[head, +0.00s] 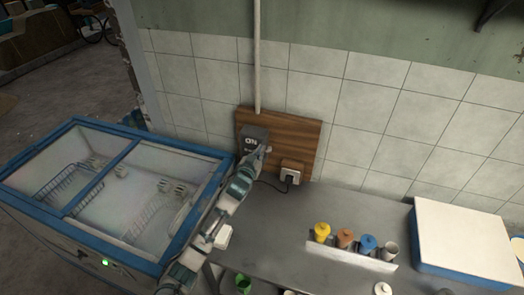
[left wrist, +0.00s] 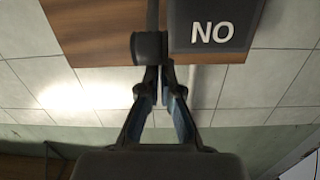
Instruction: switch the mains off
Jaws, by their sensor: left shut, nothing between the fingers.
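The mains switch is a dark grey box (head: 251,133) marked ON, fixed on a brown wooden board (head: 296,132) on the tiled wall. In the left wrist view the box (left wrist: 213,24) appears upside down, its label reading NO. A dark round knob or lever end (left wrist: 149,47) sticks out beside the box. My left gripper (head: 266,149) is at the right side of the box in the head view. Its fingertips (left wrist: 165,68) are shut with nothing between them, right by the knob; I cannot tell whether they touch it. My right gripper is not in view.
A blue-framed chest freezer (head: 128,145) with a glass top and a green light stands at left. A socket with a plug (head: 292,176) is right of the gripper. Several coloured cups and a white-topped box (head: 465,235) stand on the grey table (head: 290,215).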

